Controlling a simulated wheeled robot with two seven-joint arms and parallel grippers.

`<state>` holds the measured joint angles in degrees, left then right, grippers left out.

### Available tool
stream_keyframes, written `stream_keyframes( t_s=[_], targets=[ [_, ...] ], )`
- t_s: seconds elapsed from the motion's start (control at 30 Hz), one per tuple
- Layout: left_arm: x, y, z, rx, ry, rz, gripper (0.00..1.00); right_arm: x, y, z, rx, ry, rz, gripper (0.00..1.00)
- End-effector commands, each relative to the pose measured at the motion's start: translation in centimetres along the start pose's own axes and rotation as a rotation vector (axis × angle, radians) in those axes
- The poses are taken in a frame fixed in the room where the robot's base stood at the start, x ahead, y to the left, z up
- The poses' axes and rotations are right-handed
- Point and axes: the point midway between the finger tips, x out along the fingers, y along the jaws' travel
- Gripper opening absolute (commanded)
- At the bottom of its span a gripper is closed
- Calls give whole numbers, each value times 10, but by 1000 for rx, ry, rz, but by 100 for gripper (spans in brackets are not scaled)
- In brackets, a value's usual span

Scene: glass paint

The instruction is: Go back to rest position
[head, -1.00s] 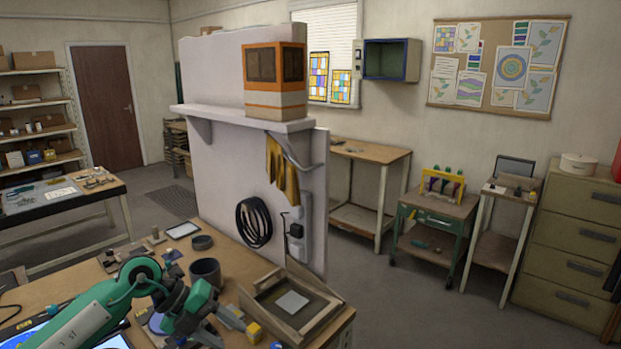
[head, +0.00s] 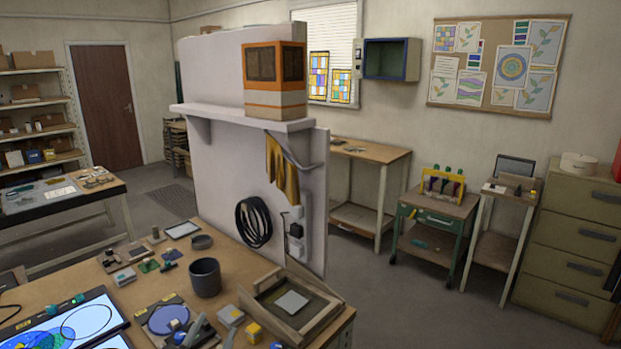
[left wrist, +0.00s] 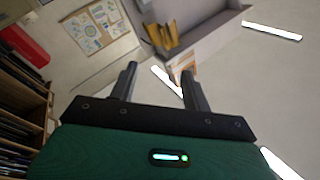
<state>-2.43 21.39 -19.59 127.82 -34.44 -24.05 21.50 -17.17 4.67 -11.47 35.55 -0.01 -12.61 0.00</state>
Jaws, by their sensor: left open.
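My left gripper (head: 213,333) shows only as grey fingertips at the bottom edge of the head view, low over the front of the workbench (head: 232,262). In the left wrist view its two dark fingers (left wrist: 158,78) stand apart with nothing between them. That wrist camera looks tilted across the room toward the wall, the shelf and the ceiling lights. My right gripper is in neither view.
On the bench are a dark cup (head: 205,278), a wooden frame with a pale sheet (head: 292,302), a blue disc on a dark board (head: 168,320), a lit screen (head: 62,328) and small blocks. A white partition (head: 222,165) rises behind.

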Motion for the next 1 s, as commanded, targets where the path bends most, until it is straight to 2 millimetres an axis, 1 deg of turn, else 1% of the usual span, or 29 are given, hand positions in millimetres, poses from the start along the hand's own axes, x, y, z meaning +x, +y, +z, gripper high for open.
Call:
stream_keyframes(
  t_s=[0.03,0.07,0.1,0.17,0.2,0.27,0.3,0.33,0.43,0.53,0.6,0.67,0.7,0.83,0.9,1.0],
  targets=[
    [-14,1,21,-44,-110,-18,48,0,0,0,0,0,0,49],
    [-23,1,34,-65,-176,-27,48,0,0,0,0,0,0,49],
    [-36,3,51,-94,-269,-34,48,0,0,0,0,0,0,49],
    [-59,7,75,-134,-408,-36,48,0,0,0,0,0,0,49],
    [-76,11,90,-160,-501,-31,48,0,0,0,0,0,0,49],
    [-104,19,111,-197,-643,-16,48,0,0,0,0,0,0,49],
    [-124,26,123,-219,-732,0,48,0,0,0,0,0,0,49],
    [-138,30,130,-234,-797,15,48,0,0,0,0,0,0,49],
    [-184,46,148,-278,-983,68,48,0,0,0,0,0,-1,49],
    [-224,59,156,-311,-1130,127,48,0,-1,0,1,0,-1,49],
    [-248,67,158,-332,-1216,168,48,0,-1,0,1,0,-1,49],
    [-268,73,158,-347,-1284,204,48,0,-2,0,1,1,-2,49],
    [-281,77,158,-357,-1326,228,48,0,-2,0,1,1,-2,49],
    [-321,89,153,-388,-1455,312,48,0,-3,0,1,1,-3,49],
    [-317,100,176,-383,-1457,313,48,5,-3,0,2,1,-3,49],
    [-316,113,203,-381,-1464,315,48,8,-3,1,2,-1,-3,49]
  ],
)
